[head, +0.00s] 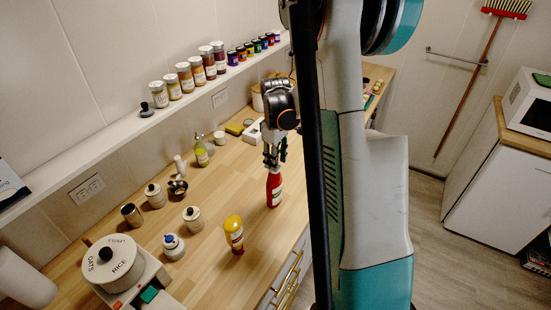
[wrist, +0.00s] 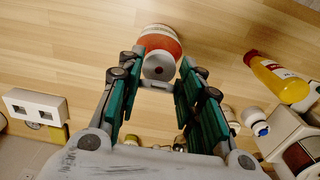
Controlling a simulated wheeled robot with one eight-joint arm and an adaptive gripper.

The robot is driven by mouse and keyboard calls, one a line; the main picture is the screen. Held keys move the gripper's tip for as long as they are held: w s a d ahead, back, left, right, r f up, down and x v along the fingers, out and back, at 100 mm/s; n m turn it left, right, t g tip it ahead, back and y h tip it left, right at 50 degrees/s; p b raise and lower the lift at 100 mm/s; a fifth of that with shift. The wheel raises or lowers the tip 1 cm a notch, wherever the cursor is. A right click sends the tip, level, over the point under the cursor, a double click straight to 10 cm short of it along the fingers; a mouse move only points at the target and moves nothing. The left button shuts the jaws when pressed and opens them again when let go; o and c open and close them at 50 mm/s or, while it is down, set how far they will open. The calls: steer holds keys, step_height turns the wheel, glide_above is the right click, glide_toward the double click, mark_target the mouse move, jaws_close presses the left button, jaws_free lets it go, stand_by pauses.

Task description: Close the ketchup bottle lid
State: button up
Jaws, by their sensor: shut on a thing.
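The red ketchup bottle (head: 274,190) stands upright on the wooden counter near its front edge in the head view. My gripper (head: 271,163) reaches down over its top from above. In the wrist view the bottle (wrist: 162,38) shows as a red and white round shape between the tips of my gripper (wrist: 159,64). Its grey top part (wrist: 159,68), with a small dark round spot, faces the camera between the teal fingers. My gripper is shut on the bottle's top end. I cannot tell how far the lid is open.
A yellow bottle (head: 234,234) stands nearer on the counter. Small jars (head: 193,219), a blue-topped jar (head: 173,246) and a large canister (head: 112,264) stand to the left. A shelf (head: 150,123) with spice jars runs along the wall. Bare counter surrounds the ketchup bottle.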

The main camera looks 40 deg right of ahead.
steer(key=shift+s+f+t+b, duration=0.15)
steer(key=shift+f+t+b, duration=0.05)
steer(key=shift+t+b, duration=0.1)
steer(key=shift+s+d+t+b, duration=0.1)
steer(key=shift+s+t+b, duration=0.1)
steer(key=shift+t+b, duration=0.2)
steer(key=shift+w+y, duration=0.1)
steer(key=shift+y, duration=0.2)
steer(key=o, duration=1)
steer(key=shift+c, duration=0.2)
step_height(320, 180, up, 12)
steer(key=s, duration=0.1)
steer(key=shift+s+d, duration=0.25)
